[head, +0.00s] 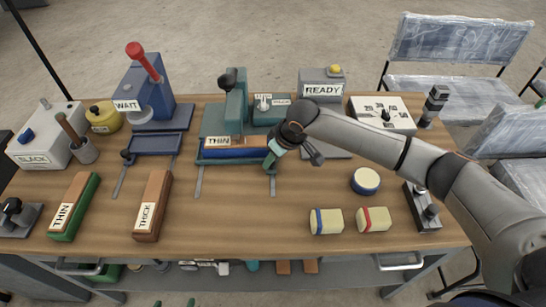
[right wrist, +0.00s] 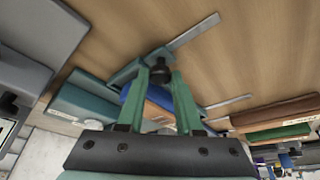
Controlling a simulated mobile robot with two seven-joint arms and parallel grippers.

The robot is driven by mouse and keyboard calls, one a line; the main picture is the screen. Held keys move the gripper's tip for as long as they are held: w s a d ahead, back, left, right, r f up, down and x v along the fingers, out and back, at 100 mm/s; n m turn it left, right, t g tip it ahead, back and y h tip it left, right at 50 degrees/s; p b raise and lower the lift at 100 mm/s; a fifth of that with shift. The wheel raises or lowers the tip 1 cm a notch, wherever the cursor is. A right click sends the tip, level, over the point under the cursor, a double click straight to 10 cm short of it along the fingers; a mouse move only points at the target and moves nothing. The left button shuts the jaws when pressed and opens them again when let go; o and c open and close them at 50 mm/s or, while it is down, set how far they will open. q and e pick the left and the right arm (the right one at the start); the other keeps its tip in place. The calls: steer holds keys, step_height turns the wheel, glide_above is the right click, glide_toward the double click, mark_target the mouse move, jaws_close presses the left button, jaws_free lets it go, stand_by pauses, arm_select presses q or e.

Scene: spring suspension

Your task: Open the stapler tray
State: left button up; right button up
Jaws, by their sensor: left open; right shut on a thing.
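The teal stapler (head: 236,108) stands at the back middle of the table. Its teal tray (head: 215,162) sits at its front, over two grey rails (head: 198,182). A wood-topped block with a blue side and a THIN label (head: 222,142) lies in the tray. My right gripper (head: 271,160) is at the tray's right front corner. In the right wrist view its green fingers (right wrist: 161,68) are shut on a black knob (right wrist: 160,76) of the tray. My left gripper (head: 174,303) shows only as two separate green fingertips at the bottom edge, open and empty.
A blue machine labelled WAIT (head: 150,95) with its own tray stands left. Blocks labelled THIN (head: 75,206) and THICK (head: 152,207) lie front left. A READY box (head: 322,85) stands behind my right arm. The table in front of the teal tray is clear.

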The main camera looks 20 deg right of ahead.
jaws_close()
stand_by(0.9)
